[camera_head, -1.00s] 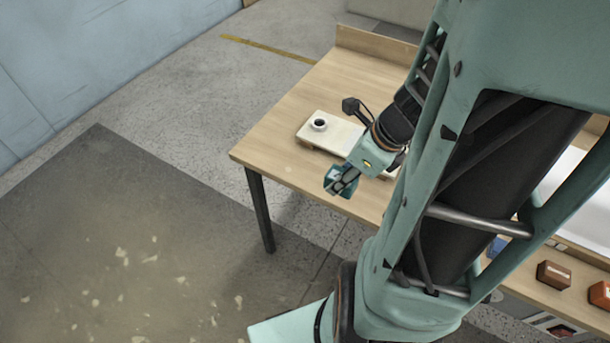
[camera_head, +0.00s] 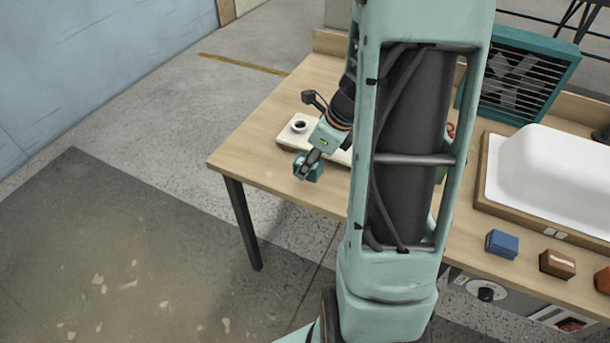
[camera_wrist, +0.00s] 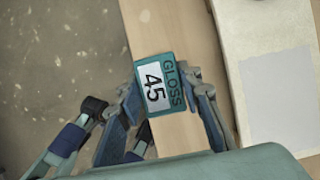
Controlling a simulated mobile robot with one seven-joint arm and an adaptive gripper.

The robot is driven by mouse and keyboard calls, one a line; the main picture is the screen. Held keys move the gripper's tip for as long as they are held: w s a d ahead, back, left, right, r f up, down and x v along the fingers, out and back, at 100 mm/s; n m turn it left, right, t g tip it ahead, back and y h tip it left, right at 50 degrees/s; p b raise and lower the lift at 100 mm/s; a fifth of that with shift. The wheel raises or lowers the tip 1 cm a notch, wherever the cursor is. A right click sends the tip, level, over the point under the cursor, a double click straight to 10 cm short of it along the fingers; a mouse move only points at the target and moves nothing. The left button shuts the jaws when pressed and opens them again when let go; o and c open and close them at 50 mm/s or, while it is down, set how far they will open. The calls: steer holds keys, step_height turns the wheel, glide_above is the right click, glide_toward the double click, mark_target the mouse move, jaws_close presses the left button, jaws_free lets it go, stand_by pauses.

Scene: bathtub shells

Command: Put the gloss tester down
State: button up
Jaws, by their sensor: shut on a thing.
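The gloss tester is a small teal block (camera_wrist: 160,85) with a white label reading "45" and the word "GLOSS" in the wrist view. My gripper (camera_wrist: 170,100) is shut on it, with a finger on each side. In the head view the gloss tester (camera_head: 309,168) hangs below my gripper (camera_head: 306,164), near the front left edge of the wooden table (camera_head: 255,150). In the wrist view it lies over the narrow wooden strip between the floor and a pale board. I cannot tell whether it touches the table.
A teal fan box (camera_head: 515,75) stands behind. The table's left corner is bare.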

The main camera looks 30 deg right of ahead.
steer(key=shift+w+d+f, duration=0.1)
steer(key=shift+w+f, duration=0.15)
steer(key=shift+f, duration=0.1)
steer(key=f+b, duration=0.3)
steer(key=b, duration=0.1)
steer(key=shift+w+f, duration=0.35)
steer(key=shift+f, duration=0.05)
steer(key=shift+r, duration=0.1)
steer(key=o, duration=0.6)
steer(key=shift+f, duration=0.25)
steer(key=o, duration=0.4)
steer(key=shift+r, duration=0.1)
steer(key=p+v, duration=0.3)
steer(key=v, duration=0.9)
steer(key=shift+s+r, duration=0.1)
steer(key=shift+r, duration=0.05)
